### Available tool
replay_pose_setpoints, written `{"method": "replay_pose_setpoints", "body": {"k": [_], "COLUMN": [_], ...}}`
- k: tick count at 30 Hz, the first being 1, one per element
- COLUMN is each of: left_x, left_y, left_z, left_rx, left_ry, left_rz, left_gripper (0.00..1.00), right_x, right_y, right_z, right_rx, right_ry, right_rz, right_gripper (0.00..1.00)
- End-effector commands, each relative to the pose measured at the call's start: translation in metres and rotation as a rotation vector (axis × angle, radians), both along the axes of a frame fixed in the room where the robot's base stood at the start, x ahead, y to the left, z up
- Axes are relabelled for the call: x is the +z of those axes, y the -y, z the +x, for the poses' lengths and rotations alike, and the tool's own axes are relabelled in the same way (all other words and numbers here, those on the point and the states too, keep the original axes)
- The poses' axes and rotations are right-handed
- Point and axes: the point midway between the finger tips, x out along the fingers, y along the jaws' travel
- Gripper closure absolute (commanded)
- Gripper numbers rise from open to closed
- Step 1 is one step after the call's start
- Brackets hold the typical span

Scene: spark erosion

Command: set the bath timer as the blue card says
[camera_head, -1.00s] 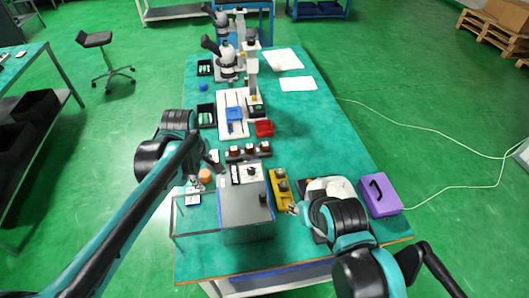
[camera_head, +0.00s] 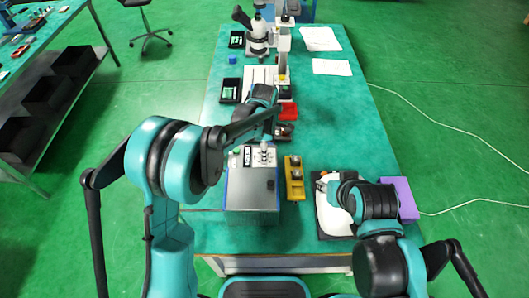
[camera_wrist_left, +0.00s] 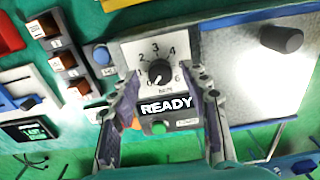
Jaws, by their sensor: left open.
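The bath timer panel (camera_wrist_left: 130,50) fills the middle of the left wrist view. It has a black dial knob (camera_wrist_left: 159,72) in a ring of numbers, its pointer toward the lower left, and a display (camera_wrist_left: 166,106) reading READY. A green button (camera_wrist_left: 158,127) sits below. In the head view the panel (camera_head: 245,157) lies at the back of a grey box. My left gripper (camera_wrist_left: 166,82) is open, its fingers either side of the knob in the picture; contact cannot be told. My right gripper (camera_head: 328,184) is by a white object; its fingers are unclear. I cannot make out the blue card.
The grey box lid (camera_head: 252,190) has a black knob. A yellow holder (camera_head: 294,178) stands right of it, then a black tray (camera_head: 335,222) and a purple case (camera_head: 402,198). A red bin (camera_head: 288,110) and a microscope (camera_head: 258,35) stand farther back.

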Motion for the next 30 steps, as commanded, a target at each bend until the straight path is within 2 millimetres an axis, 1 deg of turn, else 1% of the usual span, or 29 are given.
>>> {"method": "replay_pose_setpoints", "body": {"k": [1,3,11,12,14,15,16,17,24,30], "left_x": [-0.0048,-0.0075,-0.008,-0.0079,-0.0079,-0.0078,-0.0078,-0.0078,-0.0078,-0.008], "left_y": [-0.0001,-0.0001,-0.0002,-0.0002,-0.0002,-0.0002,-0.0002,-0.0002,-0.0003,-0.0003], "left_z": [0.0001,0.0002,0.0001,0.0001,0.0001,0.0001,0.0001,0.0001,0.0001,0.0002], "left_rx": [0.0,0.0,-0.001,-0.001,-0.001,-0.001,-0.001,-0.001,-0.009,-0.068], "left_ry": [0.0,0.0,0.0,0.0,0.0,0.0,0.0,0.0,0.001,0.001], "left_rz": [0.0,0.0,0.0,0.0,0.0,0.0,0.0,0.0,0.0,0.0], "left_gripper": [0.54,0.54,0.54,0.64,0.8,0.91,0.99,1.0,1.0,1.0], "right_x": [-0.0016,-0.0019,-0.0015,-0.0015,-0.0015,-0.0015,-0.0015,-0.0015,-0.0017,-0.0027], "right_y": [0.0,0.0,0.0,0.0,0.0,0.0,0.0,0.0,0.0,0.0], "right_z": [0.0,0.0,0.0001,0.0001,0.0001,0.0001,0.0001,0.0001,0.0001,0.0001], "right_rx": [0.0,0.0,0.0,0.0,0.0,0.0,0.0,0.0,0.0,0.0], "right_ry": [0.0,0.0,0.0,0.0,0.0,0.0,0.0,0.0,0.0,0.0], "right_rz": [0.0,0.0,0.0,0.0,0.0,0.0,0.0,0.0,0.0,0.0], "right_gripper": [0.6,0.6,0.6,0.6,0.6,0.6,0.6,0.6,0.6,0.6]}}
